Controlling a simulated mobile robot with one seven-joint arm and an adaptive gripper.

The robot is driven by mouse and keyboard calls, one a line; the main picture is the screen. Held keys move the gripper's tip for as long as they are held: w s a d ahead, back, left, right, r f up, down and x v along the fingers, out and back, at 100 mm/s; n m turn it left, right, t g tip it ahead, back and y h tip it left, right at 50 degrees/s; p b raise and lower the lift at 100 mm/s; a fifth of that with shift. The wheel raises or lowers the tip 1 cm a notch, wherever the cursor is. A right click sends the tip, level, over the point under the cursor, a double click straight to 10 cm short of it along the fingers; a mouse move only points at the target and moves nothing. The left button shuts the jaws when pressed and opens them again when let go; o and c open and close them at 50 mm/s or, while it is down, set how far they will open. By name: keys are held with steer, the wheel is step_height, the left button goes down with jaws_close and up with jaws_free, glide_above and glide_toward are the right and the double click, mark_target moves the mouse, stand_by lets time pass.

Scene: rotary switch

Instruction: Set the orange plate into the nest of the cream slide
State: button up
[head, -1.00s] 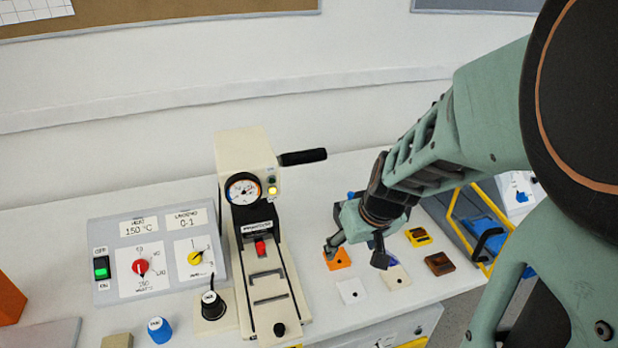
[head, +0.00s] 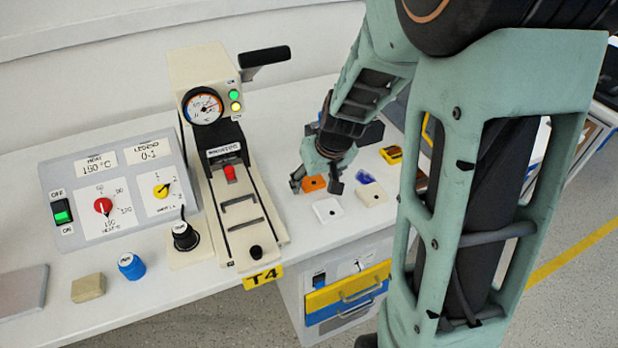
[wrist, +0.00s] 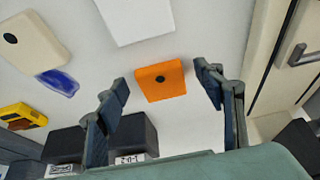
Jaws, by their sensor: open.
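The orange plate (head: 314,184) lies flat on the white bench, right of the press. My gripper (head: 316,188) is open above it, one finger on each side. In the wrist view the orange plate (wrist: 160,81), with a dark spot on its face, shows between the two spread fingertips (wrist: 163,79), apart from both. The cream slide (head: 247,232) runs forward from the press, with dark bars across it and a black knob at its front end. I cannot make out the nest clearly; a red knob (head: 230,174) shows near the slide's back end.
A white plate (head: 328,210), a cream plate (head: 372,194) and a blue piece (head: 365,177) lie close to the orange plate. A yellow block (head: 391,154) is farther right. The press (head: 205,75) with its black lever and a control panel (head: 115,185) stand left.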

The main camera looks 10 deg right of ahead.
steer(key=c, duration=1.2)
steer(key=shift+c, duration=0.3)
steer(key=shift+r, duration=0.15)
